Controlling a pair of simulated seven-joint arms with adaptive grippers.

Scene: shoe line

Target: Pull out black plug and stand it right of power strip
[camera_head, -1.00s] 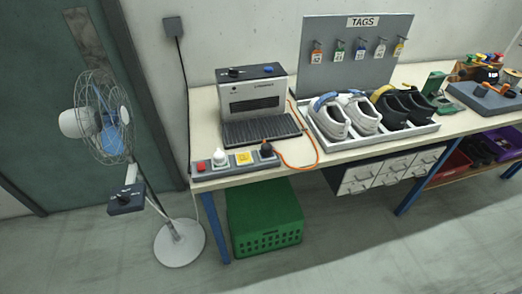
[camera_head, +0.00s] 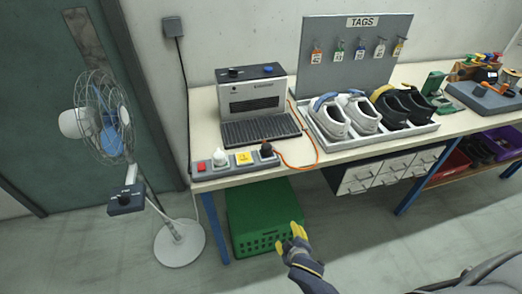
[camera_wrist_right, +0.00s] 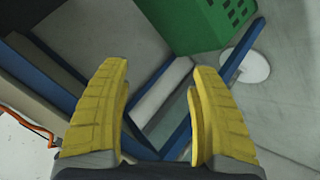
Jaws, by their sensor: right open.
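The black plug (camera_head: 266,150) sits upright in the right end of the grey power strip (camera_head: 234,164) at the table's front left edge. An orange cord runs from the plug to the right and back. A white plug (camera_head: 219,157) stands in the strip's left part. My right gripper (camera_head: 293,233) has yellow fingers and is low in front of the table, below and right of the plug. It is open and empty; its parted fingers also show in the right wrist view (camera_wrist_right: 160,105). My left gripper is not in view.
Behind the strip stands a grey machine (camera_head: 252,95) with a dark ribbed bed. A tray (camera_head: 358,142) of shoes is further right. The table (camera_head: 300,163) has bare room right of the strip, crossed by the orange cord. A green crate (camera_head: 262,215) stands below.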

